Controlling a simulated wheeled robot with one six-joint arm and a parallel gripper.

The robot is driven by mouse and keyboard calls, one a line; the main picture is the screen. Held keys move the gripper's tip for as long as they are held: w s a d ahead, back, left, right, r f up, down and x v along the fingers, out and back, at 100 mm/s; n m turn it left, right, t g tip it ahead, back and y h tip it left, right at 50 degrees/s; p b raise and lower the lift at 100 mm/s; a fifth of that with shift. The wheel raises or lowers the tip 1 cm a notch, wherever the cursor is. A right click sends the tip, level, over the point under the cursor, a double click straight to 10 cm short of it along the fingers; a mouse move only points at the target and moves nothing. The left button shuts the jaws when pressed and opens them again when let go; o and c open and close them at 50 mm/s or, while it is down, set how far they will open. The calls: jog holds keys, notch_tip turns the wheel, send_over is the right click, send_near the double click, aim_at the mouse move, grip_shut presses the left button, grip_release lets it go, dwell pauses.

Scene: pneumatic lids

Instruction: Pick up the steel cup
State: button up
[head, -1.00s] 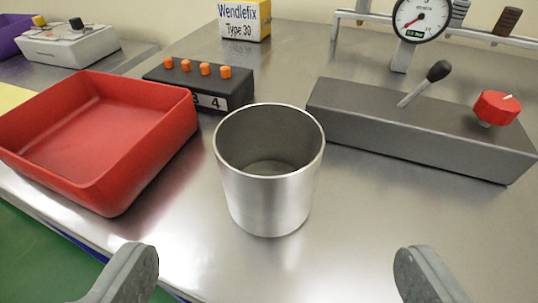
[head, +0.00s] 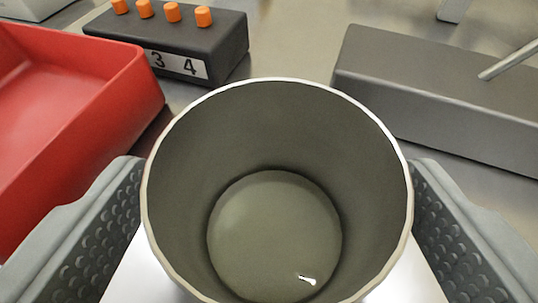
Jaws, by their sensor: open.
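The steel cup (head: 276,130) stands upright and open at the top, large in the middle of the head view. I look down into it, and it is empty but for a small bright glint on its floor. My gripper (head: 278,225) is open, with one grey studded finger on each side of the cup. A narrow gap seems to show between the rim and each finger; whether the fingers touch the wall lower down is hidden.
A red tray (head: 130,85) lies close at the left, beside my left finger. A black box with orange knobs (head: 200,42) stands behind the cup. A dark grey block with a lever (head: 440,95) stands behind at the right. Some bare steel tabletop (head: 300,45) shows between the two boxes.

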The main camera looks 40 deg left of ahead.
aim_at(274, 239)
jog(key=shift+w+a+f, duration=0.25)
jog(key=shift+w+a, duration=0.05)
jog(key=shift+w, duration=0.25)
jog(key=c, duration=1.1)
notch_tip(274, 239, up, 10)
dwell(0.5)
